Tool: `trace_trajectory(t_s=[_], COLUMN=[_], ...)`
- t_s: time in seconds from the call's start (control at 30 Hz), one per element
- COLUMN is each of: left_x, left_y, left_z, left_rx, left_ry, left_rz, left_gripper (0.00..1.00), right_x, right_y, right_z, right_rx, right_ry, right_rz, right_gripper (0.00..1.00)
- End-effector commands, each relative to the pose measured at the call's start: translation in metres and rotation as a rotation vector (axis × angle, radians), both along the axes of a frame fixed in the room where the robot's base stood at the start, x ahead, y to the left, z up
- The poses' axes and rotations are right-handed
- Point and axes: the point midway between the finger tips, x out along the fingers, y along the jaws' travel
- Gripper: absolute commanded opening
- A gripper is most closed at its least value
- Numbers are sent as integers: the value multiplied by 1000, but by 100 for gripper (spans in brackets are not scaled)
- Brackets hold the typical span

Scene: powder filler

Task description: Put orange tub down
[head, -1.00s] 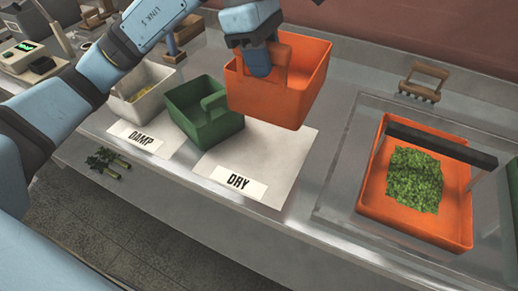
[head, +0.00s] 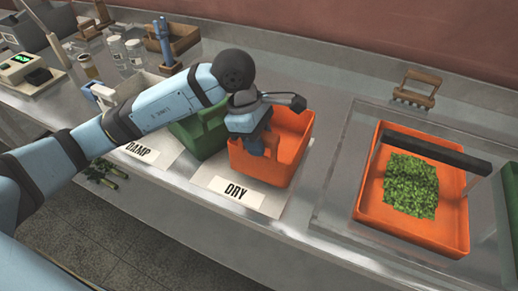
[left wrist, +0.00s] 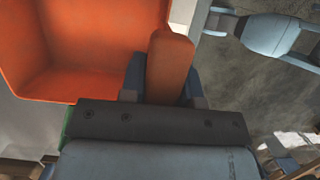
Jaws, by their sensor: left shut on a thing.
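The orange tub (head: 295,135) is at the white mat labelled DRY (head: 215,176), low over it or on it; I cannot tell whether its base touches. My left gripper (head: 262,143) is shut on the tub's handle from above. The left wrist view shows the orange handle (left wrist: 170,65) between the two fingers and the tub's empty inside (left wrist: 85,45). The tub looks upright. My right gripper does not clearly show.
The green tub (head: 200,135) stands just left of the orange tub, partly behind my arm. A DAMP label (head: 142,152) lies further left. Another orange tray (head: 372,205) with green leaves stands right under a clear cover with a dark bar (head: 438,150). A wooden rake (head: 418,88) lies behind.

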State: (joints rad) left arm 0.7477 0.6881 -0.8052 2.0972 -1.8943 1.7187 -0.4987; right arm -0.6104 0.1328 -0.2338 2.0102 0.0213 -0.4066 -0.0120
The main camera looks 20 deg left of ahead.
Motion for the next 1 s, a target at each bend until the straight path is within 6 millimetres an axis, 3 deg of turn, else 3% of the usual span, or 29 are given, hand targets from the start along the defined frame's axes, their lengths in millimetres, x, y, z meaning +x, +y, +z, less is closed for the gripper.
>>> trace_trajectory(t_s=[0.23,0.6,0.63,0.73,1.0], left_x=[0,0,0,0,0], left_y=[0,0,0,0,0], left_z=[-32,-38,-37,-36,-35], left_rx=[0,0,1,1,0], left_ry=[2,-1,0,0,1], left_rz=[0,0,0,0,0], left_gripper=[0,0,34,55,55], right_x=[-1,-1,-2,-2,-1], right_y=[0,0,0,0,0], right_z=[1,-6,-5,-4,-2], right_rx=[-1,0,0,-1,-1], right_ry=[0,5,8,10,7], right_rz=[2,2,1,1,1], right_gripper=[55,55,55,55,55])
